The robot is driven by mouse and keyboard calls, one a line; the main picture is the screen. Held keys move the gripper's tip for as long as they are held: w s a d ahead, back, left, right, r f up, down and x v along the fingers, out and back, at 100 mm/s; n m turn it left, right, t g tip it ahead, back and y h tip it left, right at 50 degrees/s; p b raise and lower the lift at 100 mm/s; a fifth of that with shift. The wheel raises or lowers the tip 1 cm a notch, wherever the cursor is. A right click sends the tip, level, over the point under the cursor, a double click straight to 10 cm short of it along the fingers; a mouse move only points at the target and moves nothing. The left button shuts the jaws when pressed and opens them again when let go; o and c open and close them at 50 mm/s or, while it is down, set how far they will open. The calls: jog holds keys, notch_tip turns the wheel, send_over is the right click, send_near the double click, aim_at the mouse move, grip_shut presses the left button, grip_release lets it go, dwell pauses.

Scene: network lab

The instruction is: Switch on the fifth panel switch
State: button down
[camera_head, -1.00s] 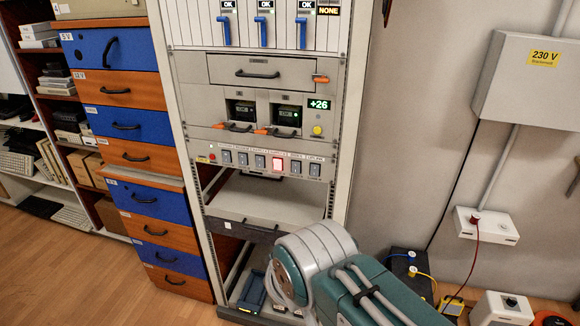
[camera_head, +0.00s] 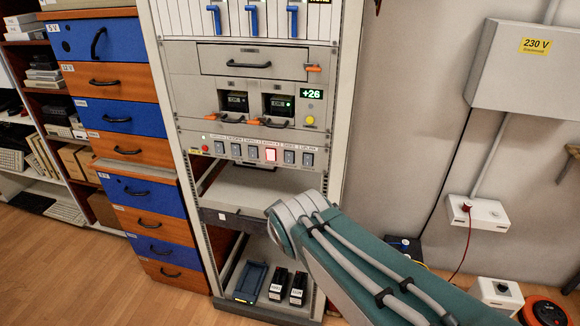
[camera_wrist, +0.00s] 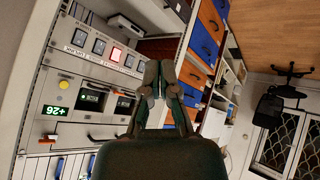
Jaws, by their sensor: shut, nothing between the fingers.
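The switch row (camera_head: 236,150) crosses the rack below the drawer-like modules, with several dark rocker switches side by side. In the wrist view the row is turned, with the red one (camera_wrist: 115,54) right of the unlit fifth switch (camera_wrist: 98,47). My gripper (camera_wrist: 160,72) is shut and empty, in front of the rack and to the right of the row in that view. Its distance from the panel is unclear. In the head view only my arm shows; the gripper is hidden.
A +26 display (camera_head: 311,94), a yellow button (camera_head: 309,120) and orange-tipped handles lie above the row. Blue and orange drawers (camera_head: 150,190) stand left of the rack. A 230 V box (camera_head: 530,75) hangs right. An open shelf lies below the row.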

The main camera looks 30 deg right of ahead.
jog(key=w+d+f+n+t+y, duration=0.1)
jog(key=w+d+f+n+t, duration=0.2)
jog(key=w+d+n, duration=0.3)
jog(key=w+d+f+n+t+y, duration=0.1)
jog(key=w+d+f+n+t, duration=0.2)
jog(key=w+d+n+t, duration=0.2)
jog(key=shift+w+d+f+n+t, duration=0.2)
jog(key=shift+w+d+n+t, duration=0.25)
jog(key=shift+d+n, duration=1.25)
jog(key=shift+w, duration=0.15)
send_near(286, 162)
jog(key=w+a, duration=0.3)
jog(key=w, duration=0.1)
jog(key=shift+w+d+f, duration=0.15)
jog(key=shift+w+d, duration=0.6)
jog(key=shift+w+d+f, duration=0.2)
jog(key=shift+w+d, duration=0.55)
jog(key=shift+w, duration=0.05)
